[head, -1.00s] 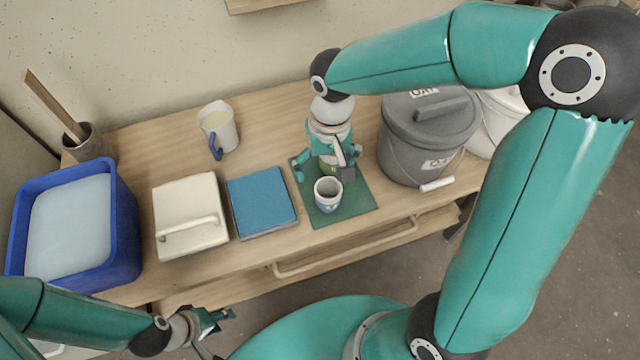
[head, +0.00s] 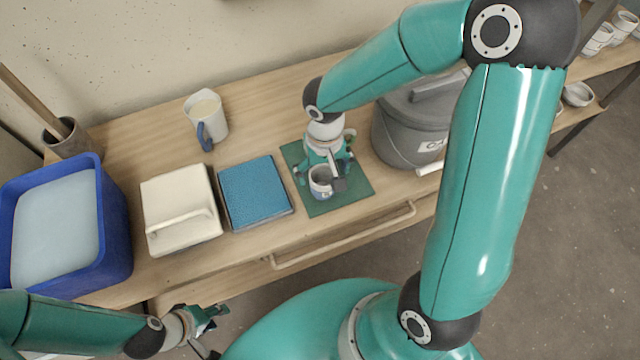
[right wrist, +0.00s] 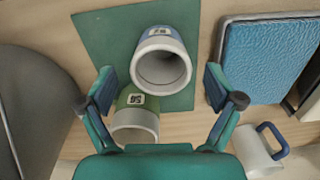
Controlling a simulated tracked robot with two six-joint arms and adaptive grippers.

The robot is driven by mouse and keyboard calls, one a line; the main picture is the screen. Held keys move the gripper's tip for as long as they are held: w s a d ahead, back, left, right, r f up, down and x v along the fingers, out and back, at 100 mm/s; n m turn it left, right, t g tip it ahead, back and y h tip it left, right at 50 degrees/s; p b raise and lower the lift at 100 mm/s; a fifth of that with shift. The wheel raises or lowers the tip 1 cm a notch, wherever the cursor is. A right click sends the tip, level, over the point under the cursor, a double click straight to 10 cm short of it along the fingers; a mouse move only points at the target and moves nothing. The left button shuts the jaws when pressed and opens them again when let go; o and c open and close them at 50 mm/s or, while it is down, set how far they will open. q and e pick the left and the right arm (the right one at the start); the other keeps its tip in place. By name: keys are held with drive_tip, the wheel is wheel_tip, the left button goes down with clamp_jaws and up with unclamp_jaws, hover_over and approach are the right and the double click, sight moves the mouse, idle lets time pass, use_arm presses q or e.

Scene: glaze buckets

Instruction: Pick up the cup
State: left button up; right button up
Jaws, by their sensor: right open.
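A grey-blue cup with a white rim and a number label (head: 319,184) stands on the green mat (head: 352,193); it also shows in the right wrist view (right wrist: 163,63). My right gripper (head: 320,178) is open above the mat at the cup. In the right wrist view its fingers (right wrist: 160,82) are spread to either side of the cup, with gaps on both sides. A green cup with a label (right wrist: 135,115) stands close by, nearer the left finger in that view and partly hidden in the head view. My left gripper (head: 212,332) is open and empty off the table's front edge.
A grey lidded bucket (head: 405,135) stands right of the mat. A blue textured slab (head: 255,192) and a cream handled block (head: 180,208) lie to its left. A white jug with a blue handle (head: 206,115) stands behind, and a blue tub (head: 118,235) at far left.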

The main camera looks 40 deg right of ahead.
sight(322, 181)
wheel_tip(322, 181, down, 5)
drive_tip(key=shift+w+r, duration=0.15)
drive_tip(key=c, duration=1.4)
drive_tip(key=shift+r, duration=0.1)
